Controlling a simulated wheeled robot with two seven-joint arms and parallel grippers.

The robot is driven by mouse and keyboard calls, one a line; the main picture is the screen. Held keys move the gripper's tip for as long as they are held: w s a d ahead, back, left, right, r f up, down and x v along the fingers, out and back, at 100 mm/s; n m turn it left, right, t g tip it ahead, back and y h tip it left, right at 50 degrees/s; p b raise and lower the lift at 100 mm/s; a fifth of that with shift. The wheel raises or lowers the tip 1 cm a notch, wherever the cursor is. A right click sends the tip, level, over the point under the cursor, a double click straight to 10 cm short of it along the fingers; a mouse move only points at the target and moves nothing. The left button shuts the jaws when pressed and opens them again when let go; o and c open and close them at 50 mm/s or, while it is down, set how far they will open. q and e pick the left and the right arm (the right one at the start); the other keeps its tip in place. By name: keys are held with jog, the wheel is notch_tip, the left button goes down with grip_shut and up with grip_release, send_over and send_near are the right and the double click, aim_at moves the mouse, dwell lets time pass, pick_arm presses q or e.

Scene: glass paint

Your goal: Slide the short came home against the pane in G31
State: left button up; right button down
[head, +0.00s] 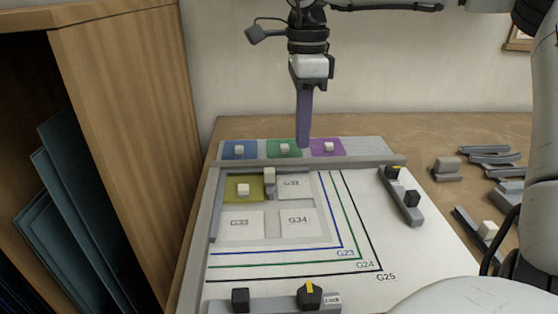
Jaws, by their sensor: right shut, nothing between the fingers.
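An olive-yellow pane (230,193) with a pale knob lies in the upper left cell of the board; the cell's own label is covered. The short came (270,189), a small grey bar with a pale block on it, stands upright in the picture along the pane's right side, between it and the cell marked G32 (291,184). I cannot tell whether it touches the pane. My right gripper (303,143) points down with its fingers shut and empty, above the back edge of the board, behind and right of the came. My left gripper is not in view.
Blue (229,152), green (274,150) and purple (318,150) knobbed panes lie in a row behind the board's back rail (340,161). Several grey bars lie further right. A wooden cabinet (120,120) stands left.

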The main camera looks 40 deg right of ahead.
aim_at(301, 187)
jog(key=f, duration=0.9)
jog(key=shift+s+f, duration=0.2)
jog(key=shift+f, duration=0.2)
jog(key=w+a, duration=0.2)
jog(key=shift+w+a+r, duration=0.2)
jog(key=shift+a+r, duration=0.1)
jog(key=shift+a, duration=0.05)
jog(key=shift+w+a, duration=0.15)
jog(key=shift+w, duration=0.05)
